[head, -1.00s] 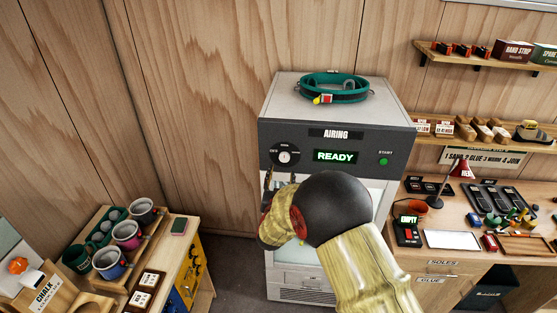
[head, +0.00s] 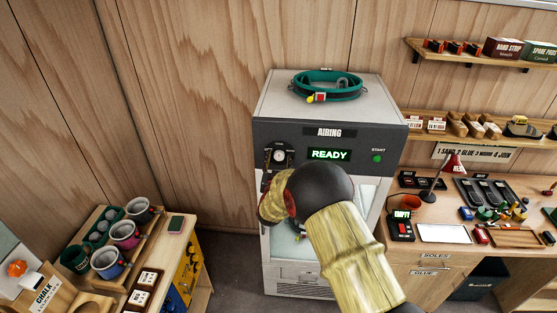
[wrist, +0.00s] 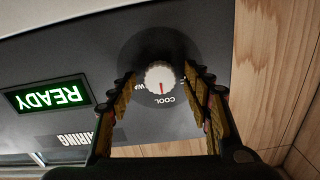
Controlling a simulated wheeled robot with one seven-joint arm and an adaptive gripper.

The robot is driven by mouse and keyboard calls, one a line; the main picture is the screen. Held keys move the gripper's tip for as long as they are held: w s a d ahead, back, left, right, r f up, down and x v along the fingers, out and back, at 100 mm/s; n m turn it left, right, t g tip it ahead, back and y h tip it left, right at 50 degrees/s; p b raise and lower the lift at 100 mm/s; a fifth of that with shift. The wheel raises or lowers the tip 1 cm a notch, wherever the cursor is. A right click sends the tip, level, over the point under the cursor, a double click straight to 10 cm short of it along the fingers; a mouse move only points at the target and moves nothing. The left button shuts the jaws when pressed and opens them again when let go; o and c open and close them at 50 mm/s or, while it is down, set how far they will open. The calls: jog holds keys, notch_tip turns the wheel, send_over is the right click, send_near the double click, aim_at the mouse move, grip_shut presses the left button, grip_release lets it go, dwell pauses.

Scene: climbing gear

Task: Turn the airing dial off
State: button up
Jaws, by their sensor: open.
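The airing cabinet (head: 388,118) stands against the wooden wall, with a dark control panel on its upper front. The airing dial (head: 278,155) is a round white knob at the panel's left. In the wrist view the dial (wrist: 160,80) sits upside down, its red mark pointing at COOL. My gripper (wrist: 163,100) is open, one finger on each side of the dial; I cannot tell whether they touch it. In the head view my arm hides most of the gripper. The green display (head: 329,155) reads READY.
A green START button (head: 377,158) is at the panel's right. A teal harness belt (head: 328,86) lies on the cabinet top. A bench with tools (head: 500,235) stands at the right, and a shelf with mugs (head: 124,235) at the left.

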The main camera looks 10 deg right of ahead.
jog(key=shift+c, duration=0.9)
jog(key=c, duration=1)
jog(key=shift+n+b, duration=0.3)
jog(key=shift+b, duration=0.1)
jog(key=n+b, duration=0.2)
jog(key=shift+f+n+b, duration=0.15)
jog(key=shift+n+b, duration=0.25)
jog(key=n+b, duration=0.1)
jog(key=n, duration=0.1)
jog(key=shift+n+b, duration=0.3)
jog(key=shift+n, duration=0.1)
jog(key=n+b, duration=0.1)
jog(key=n, duration=0.2)
jog(key=shift+n, duration=0.3)
jog(key=shift+a+n+b, duration=0.1)
jog(key=shift+n+b, duration=0.2)
jog(key=shift+n, duration=1.7)
